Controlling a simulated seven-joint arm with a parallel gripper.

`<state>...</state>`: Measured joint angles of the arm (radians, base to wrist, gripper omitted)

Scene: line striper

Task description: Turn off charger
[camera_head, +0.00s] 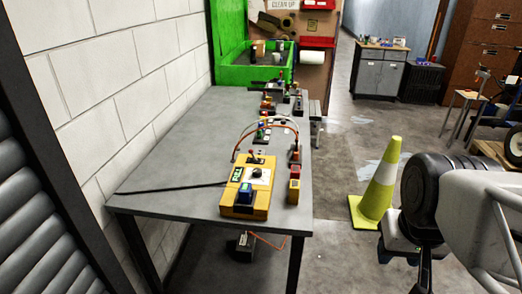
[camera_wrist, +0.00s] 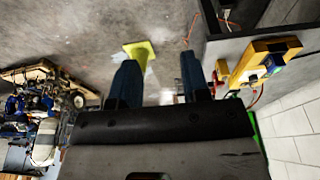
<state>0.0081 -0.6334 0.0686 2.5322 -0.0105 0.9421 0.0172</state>
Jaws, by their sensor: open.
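The yellow charger (camera_head: 248,190) lies on the near end of the grey table in the head view. It has a red-topped lever at its far end, a white plate with a dark knob, and a blue block near its front. The charger also shows at the right in the wrist view (camera_wrist: 258,62). My gripper (camera_wrist: 161,82) is open and empty, its two dark fingers apart over the floor. It is well to the right of the table in the head view, apart from the charger. The switch's position is too small to tell.
A red-and-yellow part (camera_head: 294,184) stands beside the charger on the grey table (camera_head: 170,185). Other small devices and cables lie farther back, before a green bin (camera_head: 232,75). A yellow-green cone (camera_head: 378,185) stands on the floor between the table and my arm. A wall borders the table's left.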

